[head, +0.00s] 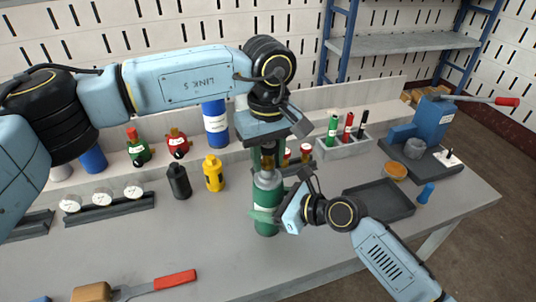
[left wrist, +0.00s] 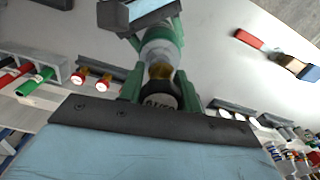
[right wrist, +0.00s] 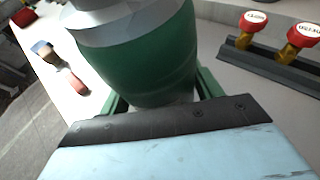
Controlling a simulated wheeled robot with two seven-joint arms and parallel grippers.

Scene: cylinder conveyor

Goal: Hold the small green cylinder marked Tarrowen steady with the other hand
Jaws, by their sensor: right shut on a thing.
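The green cylinder (head: 267,188) stands upright on the grey bench, with a pale grey band and a brass valve on top. No readable name shows on it. My right gripper (head: 270,216) is shut on its lower body from the right; the green body also fills the right wrist view (right wrist: 150,60). My left gripper (head: 268,157) is above the cylinder, pointing down. In the left wrist view its green fingers (left wrist: 160,95) stand apart on either side of a black-capped part at the cylinder's top. Whether they touch it is hidden.
Black (head: 179,181) and yellow (head: 214,173) bottles stand left of the cylinder. Gauges (head: 102,197) sit on a rack farther left. An empty dark tray (head: 385,200) lies to the right. A red-handled tool (head: 160,285) lies in front; the bench around it is mostly clear.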

